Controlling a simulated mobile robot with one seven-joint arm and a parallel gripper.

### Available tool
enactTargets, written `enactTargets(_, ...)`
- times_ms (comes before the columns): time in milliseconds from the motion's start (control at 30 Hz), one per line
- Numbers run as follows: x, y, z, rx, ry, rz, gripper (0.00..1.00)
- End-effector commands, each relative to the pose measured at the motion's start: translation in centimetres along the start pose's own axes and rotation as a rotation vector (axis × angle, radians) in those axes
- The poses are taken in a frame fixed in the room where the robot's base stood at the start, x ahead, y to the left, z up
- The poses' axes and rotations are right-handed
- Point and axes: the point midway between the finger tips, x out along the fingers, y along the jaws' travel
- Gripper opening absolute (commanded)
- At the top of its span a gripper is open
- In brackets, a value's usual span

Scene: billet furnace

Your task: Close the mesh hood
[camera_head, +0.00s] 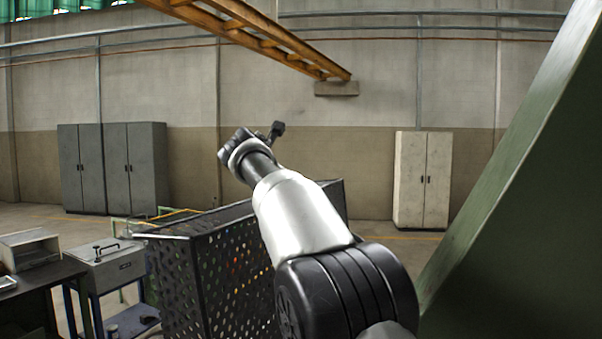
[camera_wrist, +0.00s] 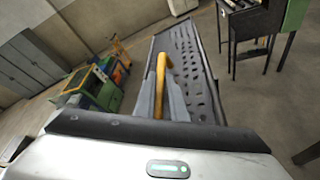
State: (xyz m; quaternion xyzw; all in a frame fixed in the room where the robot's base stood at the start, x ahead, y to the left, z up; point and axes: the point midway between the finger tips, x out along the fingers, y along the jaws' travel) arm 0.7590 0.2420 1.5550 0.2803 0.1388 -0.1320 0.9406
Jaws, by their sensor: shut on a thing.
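The mesh hood (camera_head: 205,275) is a dark perforated metal cover below and behind my arm in the head view. Its upper edge slopes, and my forearm hides part of it. In the wrist view its perforated panel (camera_wrist: 200,70) runs away from my gripper. My gripper (camera_wrist: 165,75) has its grey fingers closed around a yellow handle (camera_wrist: 171,107) in front of that panel. The join between handle and hood is not clear. In the head view the end of my arm is raised above the hood, and the handle cannot be made out there.
A grey box with a top handle (camera_head: 108,265) stands left of the hood, beside a dark table (camera_head: 40,285). A large green sloping structure (camera_head: 530,190) fills the right side. Grey cabinets (camera_head: 112,168) and a pale cabinet (camera_head: 423,180) stand by the back wall.

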Motion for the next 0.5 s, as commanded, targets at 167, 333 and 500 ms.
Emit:
enactTargets(167,0.8,1.8,-1.6,-0.015,-0.003,-0.003,0.0)
enactTargets(333,1.1,2.5,-2.5,-0.013,-0.003,-0.002,0.0)
enactTargets(500,1.1,2.6,-2.7,-0.012,-0.003,-0.002,0.0)
